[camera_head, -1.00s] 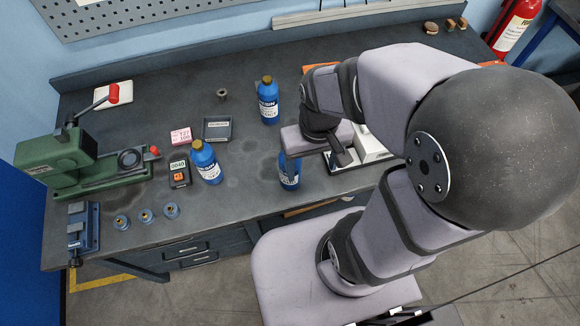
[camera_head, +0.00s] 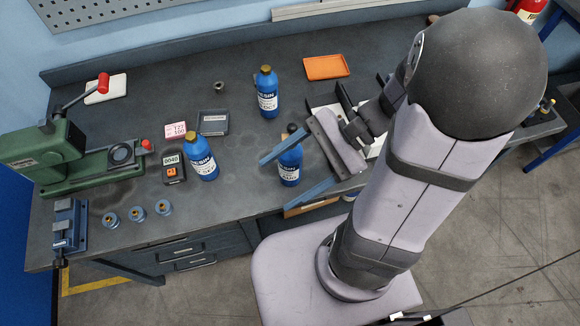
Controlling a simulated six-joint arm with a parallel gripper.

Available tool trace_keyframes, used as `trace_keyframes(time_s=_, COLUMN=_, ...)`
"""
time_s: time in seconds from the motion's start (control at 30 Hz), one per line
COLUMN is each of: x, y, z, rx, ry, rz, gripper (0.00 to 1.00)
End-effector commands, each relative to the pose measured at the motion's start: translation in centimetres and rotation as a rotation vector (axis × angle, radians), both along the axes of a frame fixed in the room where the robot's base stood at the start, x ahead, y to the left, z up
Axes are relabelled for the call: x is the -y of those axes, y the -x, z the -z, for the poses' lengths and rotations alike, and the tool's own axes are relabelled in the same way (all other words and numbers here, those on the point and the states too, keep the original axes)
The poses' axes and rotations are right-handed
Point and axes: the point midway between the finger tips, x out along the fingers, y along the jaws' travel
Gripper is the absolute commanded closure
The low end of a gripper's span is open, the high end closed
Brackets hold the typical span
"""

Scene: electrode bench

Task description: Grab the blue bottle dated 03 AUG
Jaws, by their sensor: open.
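Three blue bottles with brown caps and white labels stand upright on the dark bench. One bottle (camera_head: 289,168) is at the front, one (camera_head: 203,160) is further left, and one (camera_head: 267,95) stands at the back. The front label's date seems to end in AUG, but its day is too small to read surely; the back one seems to end in OCT. The left bottle's date is not readable. My gripper (camera_head: 268,185) is open, its two long blue fingers on either side of the front bottle. I cannot tell whether they touch it.
A green press (camera_head: 70,158), a small dark device (camera_head: 174,168), a grey tray (camera_head: 212,123) and pink notes (camera_head: 175,130) are to the left. An orange tray (camera_head: 326,67) lies at the back. White equipment (camera_head: 376,145) is partly hidden behind my gripper.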

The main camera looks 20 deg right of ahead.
Motion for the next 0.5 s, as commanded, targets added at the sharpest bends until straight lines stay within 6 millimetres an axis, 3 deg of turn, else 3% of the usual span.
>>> trace_keyframes(time_s=0.2, x=1.8, y=-5.1, z=-1.4, rx=-0.099, ry=-0.339, rz=0.416, gripper=0.31)
trace_keyframes(time_s=0.5, x=7.5, y=-9.5, z=-3.1, rx=-0.107, ry=-0.651, rz=0.766, gripper=0.31)
